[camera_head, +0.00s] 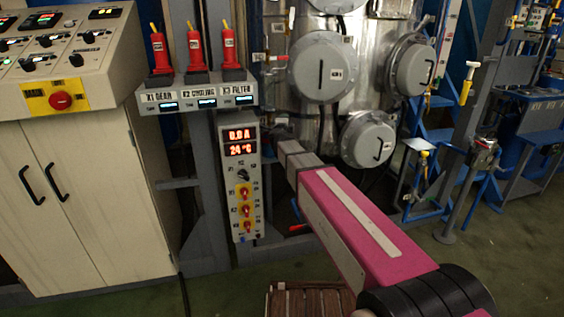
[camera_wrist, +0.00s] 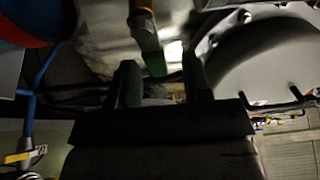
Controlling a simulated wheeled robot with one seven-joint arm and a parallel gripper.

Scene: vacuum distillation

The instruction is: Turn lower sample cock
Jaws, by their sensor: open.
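In the wrist view my gripper (camera_wrist: 161,72) is open, with its two dark fingers apart. A brass-coloured fitting with an orange band and a green end (camera_wrist: 151,52) hangs beyond the fingertips, between the two fingers in the picture. It may be the lower sample cock; I cannot tell whether the fingers touch it. In the head view my pink arm reaches toward the silver vessel (camera_head: 368,75). Its grey end lies in front of the vessel's lower left side, and the fingertips and the cock cannot be made out there.
A meter panel (camera_head: 242,180) with red displays stands left of my arm, below a shelf with red handles (camera_head: 196,50). Round covers (camera_head: 368,138) bulge from the vessel close to my arm. A blue stand (camera_head: 425,185) is at right. A wooden pallet (camera_head: 309,300) lies below.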

